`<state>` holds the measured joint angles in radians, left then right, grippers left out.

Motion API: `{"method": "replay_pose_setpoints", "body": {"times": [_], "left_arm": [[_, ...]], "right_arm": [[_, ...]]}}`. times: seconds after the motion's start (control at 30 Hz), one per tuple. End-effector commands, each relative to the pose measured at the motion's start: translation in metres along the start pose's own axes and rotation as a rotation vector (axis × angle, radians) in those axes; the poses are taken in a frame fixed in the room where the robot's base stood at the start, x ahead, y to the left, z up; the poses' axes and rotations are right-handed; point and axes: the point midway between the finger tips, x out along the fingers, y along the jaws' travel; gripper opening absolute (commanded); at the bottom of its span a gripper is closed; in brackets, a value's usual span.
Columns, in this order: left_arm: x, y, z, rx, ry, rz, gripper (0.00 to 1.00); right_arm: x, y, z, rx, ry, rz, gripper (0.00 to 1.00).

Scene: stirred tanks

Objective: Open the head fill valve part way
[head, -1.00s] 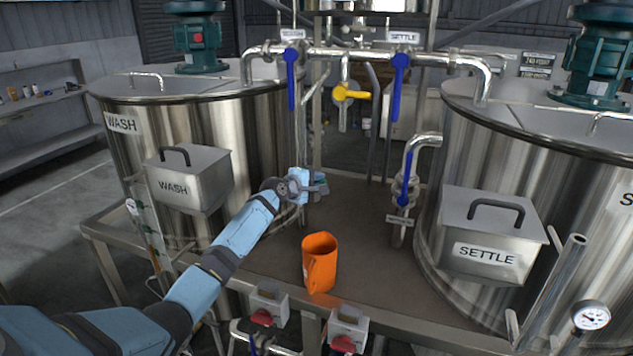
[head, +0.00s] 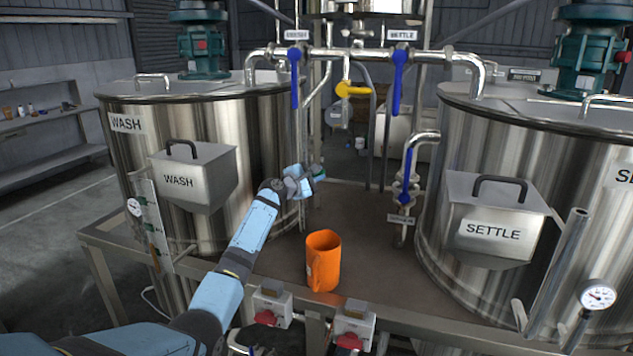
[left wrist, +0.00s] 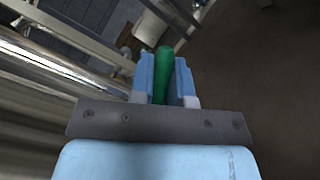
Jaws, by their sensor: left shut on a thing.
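My left gripper (head: 317,178) is shut on a green handle (left wrist: 163,75), which stands between its two blue fingers in the left wrist view. In the head view the gripper is beside the wash tank, and only a small green bit shows at its tip. The handle's valve body and pipe are hidden, and I cannot read a label for it. A yellow lever (head: 353,89) sits on the pipe above, lying roughly level. Blue levers hang down under the WASH sign (head: 297,35) and the SETTLE sign (head: 402,36). My right gripper is not in view.
The wash tank (head: 235,125) is on the left, the settle tank (head: 455,130) on the right. An orange jug (head: 322,262) stands on the bench between them. A blue-levered valve (head: 406,175) is at right. Two red-handled boxes (head: 271,308) line the front edge.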

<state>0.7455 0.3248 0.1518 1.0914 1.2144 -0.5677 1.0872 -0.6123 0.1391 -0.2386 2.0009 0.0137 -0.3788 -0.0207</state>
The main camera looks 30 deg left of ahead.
Motion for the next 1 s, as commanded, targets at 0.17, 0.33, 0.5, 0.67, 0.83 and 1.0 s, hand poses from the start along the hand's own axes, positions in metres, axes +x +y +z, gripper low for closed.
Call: {"method": "replay_pose_setpoints", "body": {"times": [0.17, 0.33, 0.5, 0.67, 0.83, 1.0], "left_arm": [[-0.0006, 0.0018, -0.0003, -0.049, -0.01, 0.02, 0.0], [-0.0008, 0.0034, -0.0002, -0.067, -0.014, 0.027, 0.0], [-0.0009, 0.0036, -0.0002, -0.069, -0.014, 0.028, 0.0], [-0.0009, 0.0036, -0.0003, -0.068, -0.014, 0.028, 0.0], [-0.0009, 0.0036, -0.0003, -0.067, -0.013, 0.028, 0.41], [-0.0009, 0.0037, -0.0003, -0.067, -0.013, 0.028, 0.41]], "right_arm": [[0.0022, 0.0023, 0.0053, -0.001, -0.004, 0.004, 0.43], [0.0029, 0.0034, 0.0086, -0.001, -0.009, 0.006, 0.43], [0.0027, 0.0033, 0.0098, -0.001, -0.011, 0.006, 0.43], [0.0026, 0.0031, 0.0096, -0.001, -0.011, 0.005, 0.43], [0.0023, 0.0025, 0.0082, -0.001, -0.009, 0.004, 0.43], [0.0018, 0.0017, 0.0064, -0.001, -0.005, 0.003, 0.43]]}}
